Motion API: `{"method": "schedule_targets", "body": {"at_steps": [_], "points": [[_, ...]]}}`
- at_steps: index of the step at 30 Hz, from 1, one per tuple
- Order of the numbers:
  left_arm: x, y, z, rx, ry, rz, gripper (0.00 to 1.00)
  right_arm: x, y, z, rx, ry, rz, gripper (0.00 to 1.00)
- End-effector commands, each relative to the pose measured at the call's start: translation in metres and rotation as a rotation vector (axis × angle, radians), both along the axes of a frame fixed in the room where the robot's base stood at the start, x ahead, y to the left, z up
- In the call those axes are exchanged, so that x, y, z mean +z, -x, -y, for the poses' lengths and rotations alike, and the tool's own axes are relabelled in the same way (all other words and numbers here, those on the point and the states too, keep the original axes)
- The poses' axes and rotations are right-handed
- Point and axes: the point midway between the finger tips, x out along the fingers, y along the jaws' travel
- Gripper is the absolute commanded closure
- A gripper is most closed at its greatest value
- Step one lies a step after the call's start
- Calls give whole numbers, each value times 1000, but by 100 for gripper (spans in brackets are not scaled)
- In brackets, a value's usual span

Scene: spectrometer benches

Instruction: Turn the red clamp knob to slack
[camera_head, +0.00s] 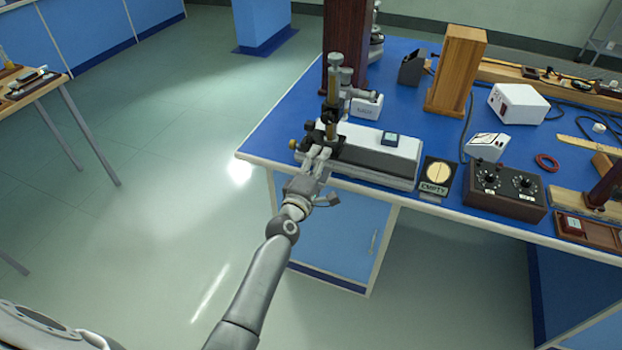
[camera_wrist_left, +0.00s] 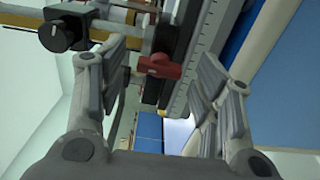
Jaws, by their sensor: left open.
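The red clamp knob (camera_wrist_left: 160,66) is a small red bar-shaped handle on the dark carriage of the bench instrument. In the left wrist view it lies between the two fingers, with gaps on both sides. My left gripper (camera_head: 316,162) is open and empty at the near left end of the instrument (camera_head: 372,165). I cannot make out the red knob in the head view, where the gripper and the carriage are in front. My right gripper is not in view.
A black knob (camera_wrist_left: 62,33) sticks out beside the left finger. A brass column (camera_head: 332,100) rises from the carriage.

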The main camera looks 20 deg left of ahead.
Motion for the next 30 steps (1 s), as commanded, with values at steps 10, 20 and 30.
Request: {"method": "schedule_targets", "body": {"at_steps": [10,20,30], "points": [[-2,58,-2,1,1,-3,41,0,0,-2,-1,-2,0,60],[-1,103,-4,1,0,-3,41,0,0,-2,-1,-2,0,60],[0,113,-4,1,1,-1,41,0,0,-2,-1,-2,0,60]]}}
